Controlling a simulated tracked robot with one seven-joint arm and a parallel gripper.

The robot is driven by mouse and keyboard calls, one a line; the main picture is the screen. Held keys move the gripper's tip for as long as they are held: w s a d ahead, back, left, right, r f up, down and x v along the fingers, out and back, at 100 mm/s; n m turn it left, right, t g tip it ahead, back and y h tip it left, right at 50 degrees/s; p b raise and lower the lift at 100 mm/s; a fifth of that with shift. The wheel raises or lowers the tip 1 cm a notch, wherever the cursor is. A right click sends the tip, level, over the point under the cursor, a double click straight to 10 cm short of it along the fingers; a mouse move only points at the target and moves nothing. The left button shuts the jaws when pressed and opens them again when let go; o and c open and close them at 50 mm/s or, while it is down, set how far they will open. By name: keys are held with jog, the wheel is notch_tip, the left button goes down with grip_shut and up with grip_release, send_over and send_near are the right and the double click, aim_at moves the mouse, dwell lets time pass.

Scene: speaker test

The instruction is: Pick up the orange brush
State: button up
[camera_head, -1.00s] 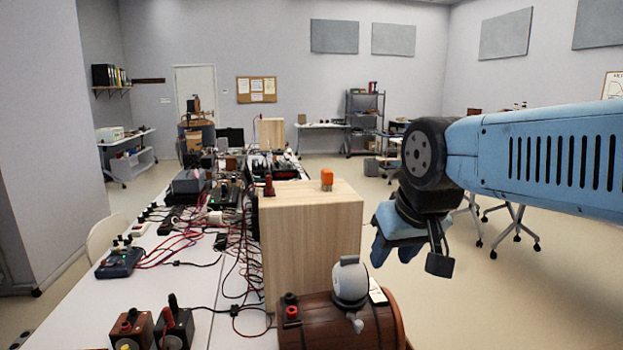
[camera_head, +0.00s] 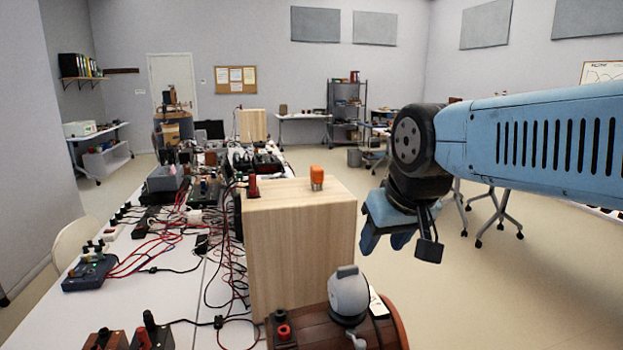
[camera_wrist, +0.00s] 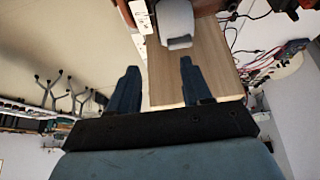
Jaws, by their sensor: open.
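A small orange object (camera_head: 317,177), seemingly the orange brush, stands upright on top of a tall pale wooden box (camera_head: 290,250). My gripper (camera_head: 385,242) is to the right of the box in the head view, lower than the box's top and apart from the orange object. Its two fingers are spread and nothing shows between them. In the wrist view my gripper (camera_wrist: 160,68) points toward the side of the wooden box (camera_wrist: 210,60). The orange object cannot be made out in the wrist view.
A grey rounded device (camera_head: 349,292) sits on a brown wooden drum (camera_head: 390,325) in front of the box. A red-and-black part (camera_head: 253,186) stands at the box's left edge. The white table (camera_head: 165,300) is cluttered with cables and instruments. Open floor (camera_head: 480,290) lies right.

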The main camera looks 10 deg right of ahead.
jog(key=shift+o, duration=0.7)
jog(key=shift+w+r, duration=0.2)
jog(key=shift+r, duration=0.1)
jog(key=shift+o, duration=0.5)
jog(key=w+a+r+g, duration=0.1)
jog(key=w+r, duration=0.7)
jog(key=w, duration=0.6)
jog(key=shift+w+a+r, duration=0.15)
jog(key=shift+w+r, duration=0.05)
jog(key=g, duration=0.1)
send_near(317, 168)
jog(key=shift+m, duration=0.4)
jog(key=x, duration=0.7)
jog(key=shift+w+d+f, duration=0.15)
jog(key=shift+w+d, duration=0.15)
jog(key=shift+d, duration=0.1)
jog(key=shift+a+x, duration=0.15)
jog(key=shift+x, duration=1.2)
jog(key=shift+a+x, duration=0.15)
jog(key=shift+x, duration=1.25)
jog(key=shift+s, duration=0.1)
jog(key=c, duration=1)
